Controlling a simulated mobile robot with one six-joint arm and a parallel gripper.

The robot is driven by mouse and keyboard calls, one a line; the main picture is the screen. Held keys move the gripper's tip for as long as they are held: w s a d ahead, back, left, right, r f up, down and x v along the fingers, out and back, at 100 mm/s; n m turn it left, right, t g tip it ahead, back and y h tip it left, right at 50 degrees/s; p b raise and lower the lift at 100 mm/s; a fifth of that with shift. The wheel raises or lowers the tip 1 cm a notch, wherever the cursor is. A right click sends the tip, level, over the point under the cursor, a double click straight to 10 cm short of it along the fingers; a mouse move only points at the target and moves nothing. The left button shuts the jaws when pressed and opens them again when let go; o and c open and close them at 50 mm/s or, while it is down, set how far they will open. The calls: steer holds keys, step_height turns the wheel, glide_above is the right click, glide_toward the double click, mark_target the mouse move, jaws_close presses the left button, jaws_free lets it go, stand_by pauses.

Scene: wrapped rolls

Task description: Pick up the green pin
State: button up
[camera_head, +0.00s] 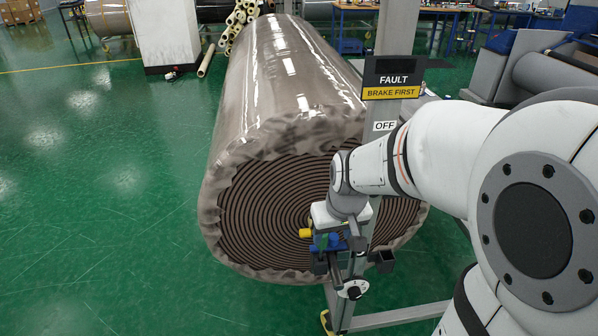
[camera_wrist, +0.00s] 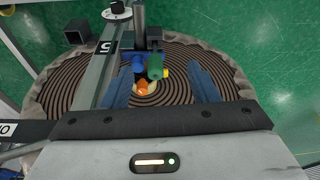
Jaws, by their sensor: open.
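The green pin (camera_wrist: 155,67) shows in the wrist view, standing at a small holder on the metal stand. A blue part (camera_wrist: 138,63) is close on its left, an orange pin (camera_wrist: 142,88) is below it, and a yellow piece (camera_wrist: 166,70) is just right of it. My gripper (camera_wrist: 162,86) is open, with its two blue fingers apart and the green pin in line with the gap, nearer the left finger. I cannot tell how far ahead the pin is. In the head view my gripper (camera_head: 334,236) is at the stand and hides much of the holder.
A large wrapped roll (camera_head: 290,70) lies behind the stand. The stand's post (camera_head: 398,30) carries a FAULT / BRAKE FIRST sign (camera_head: 391,78), an OFF label (camera_head: 384,126) and a knob (camera_head: 352,289). A dark square box (camera_head: 383,261) juts out at right.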

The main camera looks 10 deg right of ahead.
steer(key=p, duration=0.2)
glide_above(321, 252)
steer(key=s+d, duration=0.1)
step_height(321, 252, down, 5)
steer(key=shift+n, duration=0.4)
steer(key=x, duration=0.8)
steer(key=shift+a+f, duration=0.1)
steer(key=shift+a, duration=0.15)
steer(key=c, duration=1.1)
